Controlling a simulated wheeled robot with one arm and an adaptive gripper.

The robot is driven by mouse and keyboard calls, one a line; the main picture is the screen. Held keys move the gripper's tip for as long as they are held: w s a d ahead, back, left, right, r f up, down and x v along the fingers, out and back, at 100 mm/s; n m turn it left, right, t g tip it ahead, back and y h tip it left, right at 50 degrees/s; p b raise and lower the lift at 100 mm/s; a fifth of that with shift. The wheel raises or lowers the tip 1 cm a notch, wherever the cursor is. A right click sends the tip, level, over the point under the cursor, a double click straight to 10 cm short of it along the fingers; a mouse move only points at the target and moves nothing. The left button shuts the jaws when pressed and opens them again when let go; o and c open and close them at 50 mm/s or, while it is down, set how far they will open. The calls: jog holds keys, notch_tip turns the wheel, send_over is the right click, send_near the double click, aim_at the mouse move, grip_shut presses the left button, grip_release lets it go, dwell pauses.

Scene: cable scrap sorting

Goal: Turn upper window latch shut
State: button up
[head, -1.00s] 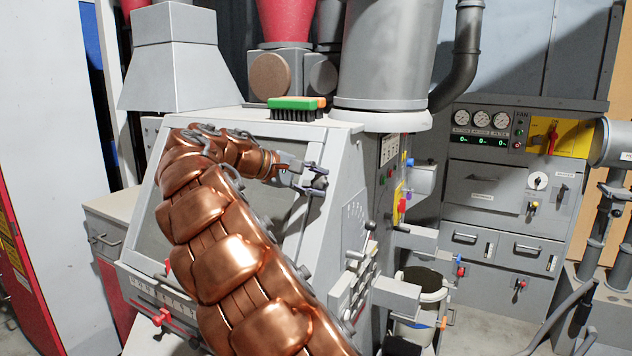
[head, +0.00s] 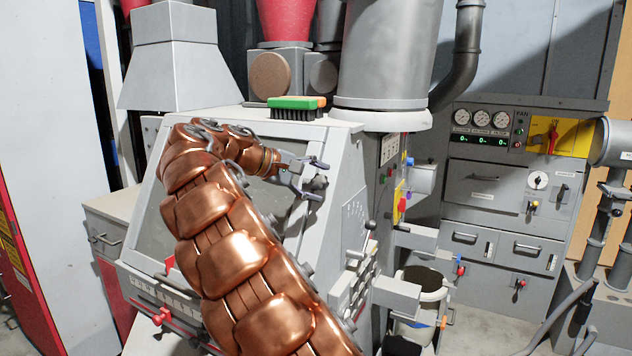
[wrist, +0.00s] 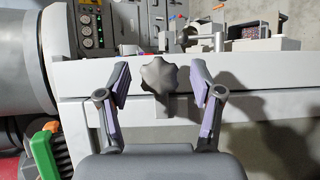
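In the wrist view, a dark grey lobed knob (wrist: 159,74), which looks like the upper window latch, sits on a short stem at the pale frame (wrist: 250,80). My gripper (wrist: 161,88) is open, with one finger on each side of the knob and a visible gap on both sides. In the head view, my gripper (head: 314,179) is at the upper right side of the cabinet's sloped window (head: 152,235). The latch cannot be made out there, and my copper-coloured arm covers much of the window.
A green and orange brush (head: 297,107) lies on the cabinet top, close above my gripper. A large grey cylinder (head: 385,60) stands behind it. Levers and switches (head: 360,262) stick out from the cabinet's right side. A bucket (head: 420,285) stands to the right.

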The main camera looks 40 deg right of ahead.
dwell(0.3)
jog(key=v, duration=0.7)
jog(key=shift+a, duration=0.2)
jog(key=shift+r, duration=0.1)
dwell(0.4)
jog(key=s+a+f+t+y, duration=0.2)
jog(key=s+a+f+y, duration=1)
jog(key=s+a+f, duration=1.8)
jog(key=shift+s+f, duration=0.35)
jog(key=shift+s, duration=0.75)
jog(key=shift+d, duration=0.1)
